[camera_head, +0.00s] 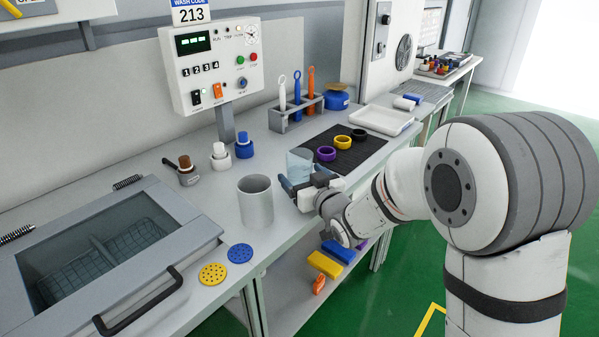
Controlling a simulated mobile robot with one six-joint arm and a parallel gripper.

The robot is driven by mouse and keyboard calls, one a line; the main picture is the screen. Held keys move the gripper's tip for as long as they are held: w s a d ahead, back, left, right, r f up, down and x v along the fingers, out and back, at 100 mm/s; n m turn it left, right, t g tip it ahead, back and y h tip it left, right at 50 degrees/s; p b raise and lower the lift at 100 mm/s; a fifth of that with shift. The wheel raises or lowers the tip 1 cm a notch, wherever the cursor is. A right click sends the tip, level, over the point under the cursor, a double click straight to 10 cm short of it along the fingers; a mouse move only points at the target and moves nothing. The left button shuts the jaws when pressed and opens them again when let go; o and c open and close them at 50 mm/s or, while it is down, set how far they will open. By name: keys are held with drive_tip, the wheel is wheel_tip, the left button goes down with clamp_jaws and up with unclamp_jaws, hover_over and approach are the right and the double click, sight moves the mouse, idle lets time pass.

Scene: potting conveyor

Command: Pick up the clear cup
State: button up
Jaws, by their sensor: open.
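The clear cup (299,161) is a pale bluish, see-through cup on the grey bench, at the left edge of the dark ribbed mat. Its lower part is hidden behind my gripper. My gripper (303,181) is open and low over the bench, with its dark fingers pointing toward the cup. One finger shows at the cup's left and the other at its right. I cannot tell whether the fingers touch the cup or how far around it they reach.
A grey cylinder (256,208) stands close to the left of my gripper. Purple (325,154), yellow and black rings lie on the mat (360,157). A tool rack (297,118) stands behind. Yellow and blue discs (240,253) lie at the front edge, beside a lidded basin (190,243).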

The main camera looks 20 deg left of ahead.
drive_tip(key=shift+w+a, duration=0.2)
drive_tip(key=shift+c, duration=0.3)
drive_tip(key=c, duration=1.1)
